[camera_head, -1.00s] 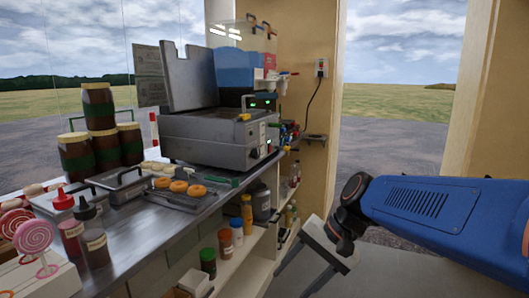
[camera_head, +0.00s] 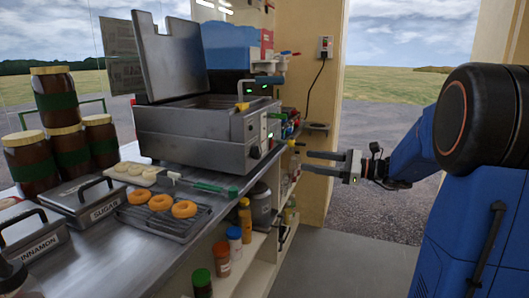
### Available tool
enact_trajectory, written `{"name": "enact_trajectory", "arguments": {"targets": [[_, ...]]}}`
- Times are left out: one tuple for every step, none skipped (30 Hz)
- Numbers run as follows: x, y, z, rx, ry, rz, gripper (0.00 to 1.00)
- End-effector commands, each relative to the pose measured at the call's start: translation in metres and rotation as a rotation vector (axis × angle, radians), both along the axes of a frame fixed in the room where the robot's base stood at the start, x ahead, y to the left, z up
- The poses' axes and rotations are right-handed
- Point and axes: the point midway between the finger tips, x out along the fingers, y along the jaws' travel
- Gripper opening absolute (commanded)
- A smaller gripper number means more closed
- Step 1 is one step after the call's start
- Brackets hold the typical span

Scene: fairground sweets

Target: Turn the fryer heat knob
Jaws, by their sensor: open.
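The fryer (camera_head: 190,145) is a grey steel box with its lid raised, standing on the counter in the head view. Its control panel faces right, with a green-lit display near the top. A dark round knob (camera_head: 255,152) sits low on that panel, seen at a steep angle. Which way the knob is turned cannot be made out. My gripper (camera_head: 306,161) is open and empty, its two dark fingers pointing left toward the panel. In the picture it is right of the knob, at about its height, with a gap between them.
The steel counter (camera_head: 105,262) holds a rack of doughnuts (camera_head: 180,222), lidded sugar and cinnamon tins, and stacked jars (camera_head: 60,125). A green-handled tool (camera_head: 215,189) lies by the counter edge. Shelves with bottles (camera_head: 245,215) are below. The floor on the right is clear.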

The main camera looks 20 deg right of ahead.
Motion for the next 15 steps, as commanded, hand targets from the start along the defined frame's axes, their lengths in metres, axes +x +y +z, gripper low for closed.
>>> {"name": "enact_trajectory", "arguments": {"targets": [[0.002,0.001,0.0,0.002,0.0,-0.001,0.54],[0.003,0.003,0.001,0.003,0.0,0.0,0.54],[0.004,0.005,0.0,0.002,0.0,0.0,0.54],[0.006,0.008,0.001,0.002,0.0,0.001,0.54],[0.008,0.01,0.0,0.002,0.0,0.001,0.54],[0.01,0.015,0.001,0.001,-0.001,0.002,0.54],[0.013,0.018,0.001,0.001,-0.001,0.002,0.54],[0.015,0.022,0.001,0.001,-0.001,0.002,0.54],[0.018,0.027,0.0,0.0,0.0,0.003,0.54],[0.021,0.031,0.0,0.001,-0.001,0.004,0.54],[0.024,0.034,0.0,0.0,-0.001,0.004,0.54],[0.028,0.039,0.001,0.0,-0.001,0.003,0.54],[0.03,0.043,0.001,0.001,-0.002,0.003,0.54],[0.032,0.047,0.001,0.0,-0.001,0.004,0.54],[0.036,0.051,0.0,-0.001,0.0,0.003,0.54]]}}
